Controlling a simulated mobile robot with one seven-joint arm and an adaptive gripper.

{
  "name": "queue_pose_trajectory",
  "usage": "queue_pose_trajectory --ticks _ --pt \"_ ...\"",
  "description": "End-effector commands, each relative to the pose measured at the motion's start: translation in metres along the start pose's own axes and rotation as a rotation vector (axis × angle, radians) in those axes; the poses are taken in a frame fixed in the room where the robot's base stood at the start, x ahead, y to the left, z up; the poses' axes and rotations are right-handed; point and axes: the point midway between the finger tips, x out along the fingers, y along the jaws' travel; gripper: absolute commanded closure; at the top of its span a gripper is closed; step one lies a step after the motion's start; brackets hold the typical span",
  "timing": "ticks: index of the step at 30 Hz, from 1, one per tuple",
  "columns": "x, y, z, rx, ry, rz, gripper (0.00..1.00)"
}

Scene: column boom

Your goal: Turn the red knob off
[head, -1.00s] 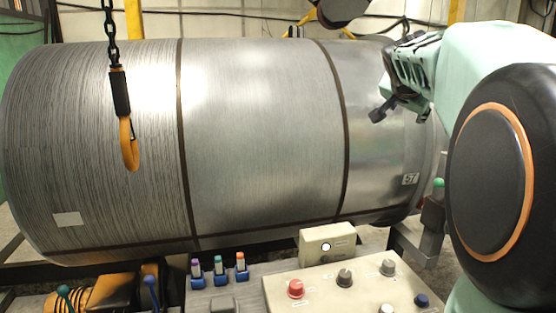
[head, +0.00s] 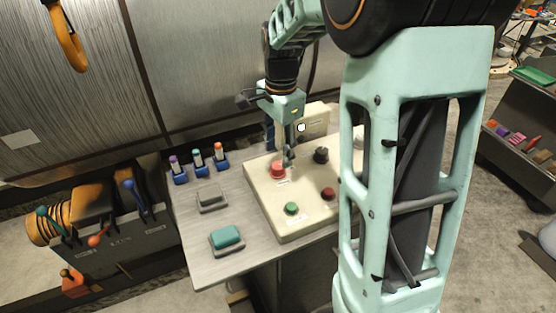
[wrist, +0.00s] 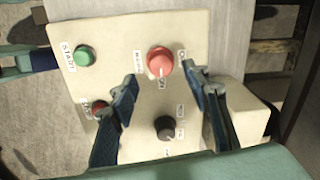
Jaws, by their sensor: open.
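The red knob (head: 278,168) stands on the cream control panel (head: 262,196), at its back left in the head view. In the wrist view the red knob (wrist: 160,62) shows near the top middle, with a white pointer line on it and small labels around it. My gripper (head: 288,158) is over the panel close to the red knob. In the wrist view my gripper (wrist: 162,82) is open, its two blue fingers apart with the knob between and just beyond the tips. No contact with the knob shows.
A black knob (wrist: 166,128), a green button (wrist: 86,56) and a dark red button (head: 328,194) share the panel. A cream box (head: 313,122) stands behind it.

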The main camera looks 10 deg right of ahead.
Motion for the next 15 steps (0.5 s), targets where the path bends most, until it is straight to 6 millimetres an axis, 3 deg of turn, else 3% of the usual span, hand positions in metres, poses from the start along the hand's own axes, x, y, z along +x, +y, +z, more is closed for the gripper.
queue_pose_trajectory --ticks 6,15 --pt "0.033 0.000 0.000 0.000 0.000 0.000 0.56" --pt "0.044 -0.001 -0.001 -0.001 0.002 -0.002 0.56"
